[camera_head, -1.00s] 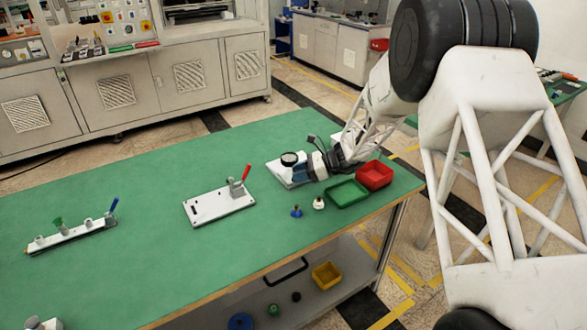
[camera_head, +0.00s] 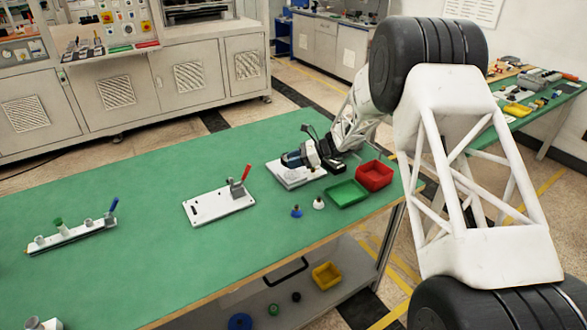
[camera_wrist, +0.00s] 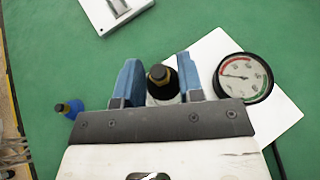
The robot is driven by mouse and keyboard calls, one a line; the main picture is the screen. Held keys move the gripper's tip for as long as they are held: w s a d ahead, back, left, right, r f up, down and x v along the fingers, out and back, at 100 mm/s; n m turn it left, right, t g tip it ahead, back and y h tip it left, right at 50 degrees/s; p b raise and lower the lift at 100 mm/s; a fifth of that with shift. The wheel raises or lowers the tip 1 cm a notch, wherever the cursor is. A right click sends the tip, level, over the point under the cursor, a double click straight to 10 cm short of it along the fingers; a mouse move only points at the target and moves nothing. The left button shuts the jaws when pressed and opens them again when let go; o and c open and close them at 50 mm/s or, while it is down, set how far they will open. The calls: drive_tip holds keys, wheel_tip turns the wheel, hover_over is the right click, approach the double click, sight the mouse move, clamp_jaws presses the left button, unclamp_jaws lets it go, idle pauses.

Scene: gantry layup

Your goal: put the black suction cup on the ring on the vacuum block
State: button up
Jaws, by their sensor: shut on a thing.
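My gripper (camera_head: 287,160) is over the white plate (camera_head: 297,179) at the right of the green table. In the wrist view, its blue fingers (camera_wrist: 160,80) are shut on the black suction cup (camera_wrist: 161,86), which has a tan-brown top. Whether the cup clears the plate I cannot tell. In the head view the cup cannot be made out at the gripper.
A round gauge (camera_wrist: 243,78) shows beside the fingers. A white plate with a red lever (camera_head: 218,207) lies mid-table. A blue cup (camera_head: 296,210), a white cup (camera_head: 318,203), a green tray (camera_head: 347,193) and a red bin (camera_head: 374,175) are near the front edge.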

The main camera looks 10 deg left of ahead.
drive_tip(key=shift+f, duration=1.8)
drive_tip(key=shift+f, duration=0.1)
drive_tip(key=o, duration=0.9)
drive_tip(key=shift+d+r, duration=0.15)
drive_tip(key=shift+r, duration=0.05)
drive_tip(key=v, duration=1.1)
drive_tip(key=shift+w+d+r, duration=0.1)
drive_tip(key=shift+d+r, duration=0.1)
drive_tip(key=shift+d, duration=0.1)
